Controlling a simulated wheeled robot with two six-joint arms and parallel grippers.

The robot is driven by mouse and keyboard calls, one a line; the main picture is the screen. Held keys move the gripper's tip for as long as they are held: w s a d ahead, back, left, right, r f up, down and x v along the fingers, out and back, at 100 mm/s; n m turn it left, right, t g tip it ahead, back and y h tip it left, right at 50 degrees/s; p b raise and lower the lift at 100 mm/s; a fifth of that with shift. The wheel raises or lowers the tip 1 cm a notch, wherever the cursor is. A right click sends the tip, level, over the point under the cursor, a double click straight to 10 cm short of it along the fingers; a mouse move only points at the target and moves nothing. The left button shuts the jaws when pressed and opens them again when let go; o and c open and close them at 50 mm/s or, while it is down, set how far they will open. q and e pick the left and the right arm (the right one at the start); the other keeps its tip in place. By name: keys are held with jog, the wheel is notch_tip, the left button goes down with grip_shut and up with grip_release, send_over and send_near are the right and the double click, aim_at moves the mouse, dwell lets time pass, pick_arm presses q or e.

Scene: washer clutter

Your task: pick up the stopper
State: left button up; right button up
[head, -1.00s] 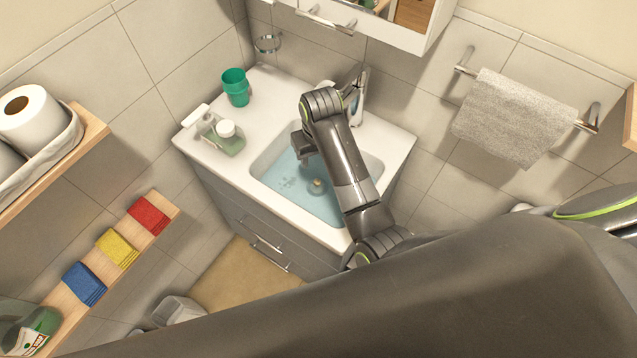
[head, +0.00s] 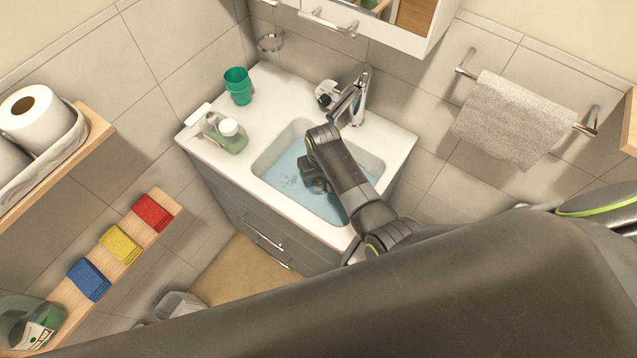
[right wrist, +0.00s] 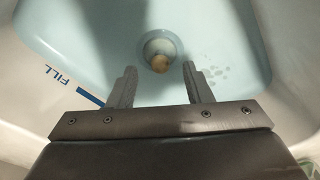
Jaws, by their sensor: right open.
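The stopper (right wrist: 159,62) is a small tan-topped piece in the round drain at the bottom of the basin. It shows in the right wrist view, ahead of and between my fingers, and is hidden behind my arm in the head view. My right gripper (right wrist: 159,84) is open and empty, its two grey fingers pointing toward the stopper with a gap still between. In the head view my right gripper (head: 314,183) is down inside the sink basin (head: 272,154), which holds bluish water. My left gripper is not in view.
The chrome faucet (head: 359,97) rises behind the basin. A blue FILL mark (right wrist: 62,77) is on the basin wall. Folded cloths (head: 120,245) lie on a shelf at left.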

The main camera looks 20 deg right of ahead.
jog(key=shift+w+f, duration=0.15)
jog(key=shift+f, duration=0.85)
jog(key=shift+c, duration=0.2)
jog(key=c, duration=0.9)
grip_shut()
jog(key=shift+r, duration=0.2)
